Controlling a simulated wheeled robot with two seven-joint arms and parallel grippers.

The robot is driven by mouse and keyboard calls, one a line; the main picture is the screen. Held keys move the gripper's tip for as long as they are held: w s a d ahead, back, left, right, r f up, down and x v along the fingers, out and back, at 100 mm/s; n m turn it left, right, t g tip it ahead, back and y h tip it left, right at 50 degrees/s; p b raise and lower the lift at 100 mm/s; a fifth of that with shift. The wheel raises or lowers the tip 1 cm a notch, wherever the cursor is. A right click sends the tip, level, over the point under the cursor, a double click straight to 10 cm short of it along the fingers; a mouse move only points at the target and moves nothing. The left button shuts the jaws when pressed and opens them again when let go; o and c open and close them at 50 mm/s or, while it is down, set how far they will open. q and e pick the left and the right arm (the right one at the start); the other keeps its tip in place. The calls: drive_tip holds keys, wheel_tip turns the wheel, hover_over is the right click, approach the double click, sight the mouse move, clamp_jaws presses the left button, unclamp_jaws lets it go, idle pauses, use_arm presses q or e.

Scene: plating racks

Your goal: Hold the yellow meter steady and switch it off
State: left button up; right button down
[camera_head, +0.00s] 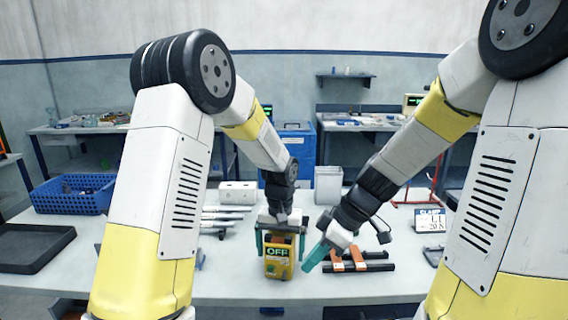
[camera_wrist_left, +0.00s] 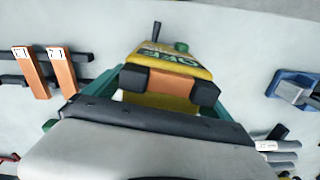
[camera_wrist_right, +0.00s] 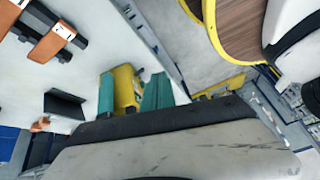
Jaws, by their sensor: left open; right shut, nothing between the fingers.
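The yellow meter (camera_head: 278,268) stands on the table in front, its green face showing OFF. My left gripper (camera_head: 280,243) is above it, open, with one teal finger on each side. In the left wrist view the meter (camera_wrist_left: 170,60) lies between the spread fingers; I cannot tell whether they touch it. My right gripper (camera_head: 316,257) is shut and empty, tilted down just right of the meter. In the right wrist view its fingers (camera_wrist_right: 157,92) are beside the meter's yellow body (camera_wrist_right: 125,90). The meter's switch cannot be made out clearly.
Orange-handled pieces on black bars (camera_head: 378,267) lie right of the meter. A clamp sign (camera_head: 430,220) stands farther right. A blue basket (camera_head: 75,194) and black tray (camera_head: 30,250) are at the left. A white box (camera_head: 237,192) stands behind. The front table strip is largely clear.

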use_arm(q)
wheel_tip(320, 180, up, 11)
drive_tip(key=shift+r, duration=0.5)
drive_tip(key=s+a+r+t, duration=0.2)
drive_tip(key=s+a+r, duration=0.1)
drive_tip(key=s, duration=0.3)
drive_tip(key=s+a+r+n+t+h, duration=0.1)
drive_tip(key=s+a+r+t, duration=0.1)
drive_tip(key=s+a+r, duration=0.2)
drive_tip(key=s+a+r+t+h, duration=0.1)
drive_tip(key=s+a+r+t, duration=0.1)
drive_tip(key=s+a, duration=0.4)
drive_tip(key=s+r, duration=0.1)
drive_tip(key=s, duration=0.3)
drive_tip(key=shift+s+a+r, duration=0.25)
drive_tip(key=shift+a+r, duration=0.05)
drive_tip(key=shift+a, duration=0.05)
use_arm(e)
drive_tip(key=s+d+r+m+t+h, duration=0.2)
drive_tip(key=s+d+r+m, duration=0.1)
drive_tip(key=r+m, duration=0.4)
drive_tip(key=s+d+r+m+t+h, duration=0.2)
drive_tip(key=s+d+r+m+t, duration=0.1)
drive_tip(key=r, duration=0.5)
drive_tip(key=s+d+m, duration=0.1)
drive_tip(key=s+m, duration=0.1)
drive_tip(key=m, duration=0.1)
drive_tip(key=shift+d+m+t, duration=0.3)
drive_tip(key=shift+m, duration=0.1)
drive_tip(key=shift+r, duration=0.1)
